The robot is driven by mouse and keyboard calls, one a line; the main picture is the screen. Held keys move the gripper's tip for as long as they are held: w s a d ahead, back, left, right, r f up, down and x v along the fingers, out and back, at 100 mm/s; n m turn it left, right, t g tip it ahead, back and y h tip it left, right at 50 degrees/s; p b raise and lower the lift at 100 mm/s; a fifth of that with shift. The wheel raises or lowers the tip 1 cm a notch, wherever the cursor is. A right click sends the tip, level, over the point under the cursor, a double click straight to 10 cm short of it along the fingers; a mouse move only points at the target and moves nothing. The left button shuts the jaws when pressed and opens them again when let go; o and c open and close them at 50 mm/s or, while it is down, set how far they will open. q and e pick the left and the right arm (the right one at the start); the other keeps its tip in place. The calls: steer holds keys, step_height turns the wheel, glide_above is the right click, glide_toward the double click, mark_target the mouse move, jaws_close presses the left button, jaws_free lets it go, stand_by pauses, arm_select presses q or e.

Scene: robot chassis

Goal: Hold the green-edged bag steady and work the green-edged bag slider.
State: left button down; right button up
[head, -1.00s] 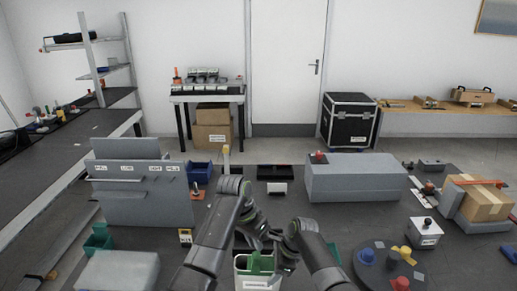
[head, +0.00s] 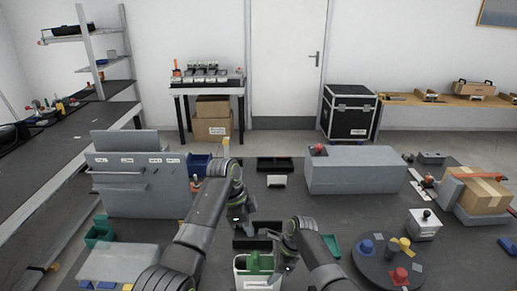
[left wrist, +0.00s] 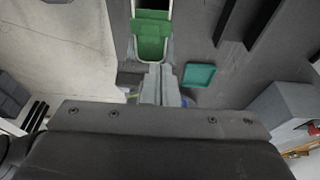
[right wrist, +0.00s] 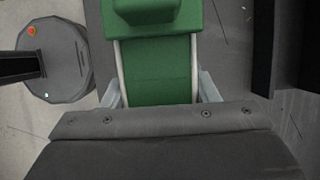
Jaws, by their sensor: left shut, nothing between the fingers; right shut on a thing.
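The green-edged bag (head: 257,281) is pale with green at its top and a label on its front; it stands upright at the front middle of the table in the head view. Its green part (left wrist: 151,38) shows at the top of the left wrist view. My left gripper (left wrist: 160,84) is shut and empty, apart from the bag. My right gripper (right wrist: 158,90) is shut on the bag, with a finger at each side of the green part (right wrist: 158,65). I cannot make out the slider separately from the green top.
A teal bin (left wrist: 199,75) lies beside the left gripper in the left wrist view. A round dark stand (head: 388,265) with coloured knobs is at right. A grey sorter (head: 140,185) stands at left and a grey block (head: 355,170) at back right.

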arm_select(q)
glide_above(250, 258)
steer(key=shift+a+f, duration=0.1)
steer(key=shift+f, duration=3.3)
